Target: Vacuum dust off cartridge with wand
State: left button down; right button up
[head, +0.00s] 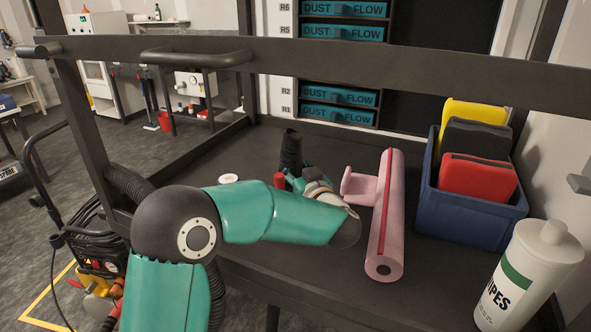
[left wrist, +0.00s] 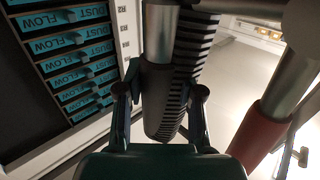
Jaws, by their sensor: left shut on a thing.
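My left gripper (head: 312,180) is at the middle of the bench, mostly hidden behind my own teal arm. In the left wrist view, its two fingers (left wrist: 162,98) are shut on a dark round wand grip (left wrist: 160,122), with a metal tube and a black ribbed hose beside it. The ribbed hose (head: 290,150) also stands up behind the gripper in the head view. A pink cylinder (head: 391,205) with a red stripe and a side bracket lies right of the gripper, apart from it. I cannot tell whether it is the cartridge. No dust is clear on it. My right gripper is not in view.
Teal "DUST FLOW" units (head: 340,114) fill a rack behind. A blue bin (head: 467,222) with yellow, black and red blocks stands right. A white wipes bottle (head: 522,275) is front right. A dark frame bar (head: 400,62) crosses above the bench. A white disc (head: 229,178) lies left.

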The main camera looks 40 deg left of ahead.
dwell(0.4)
pick_arm(q)
jog(key=shift+v, duration=0.85)
dwell(0.4)
notch_tip(320, 180, up, 10)
jog(key=p, duration=0.8)
jog(key=shift+p, duration=0.4)
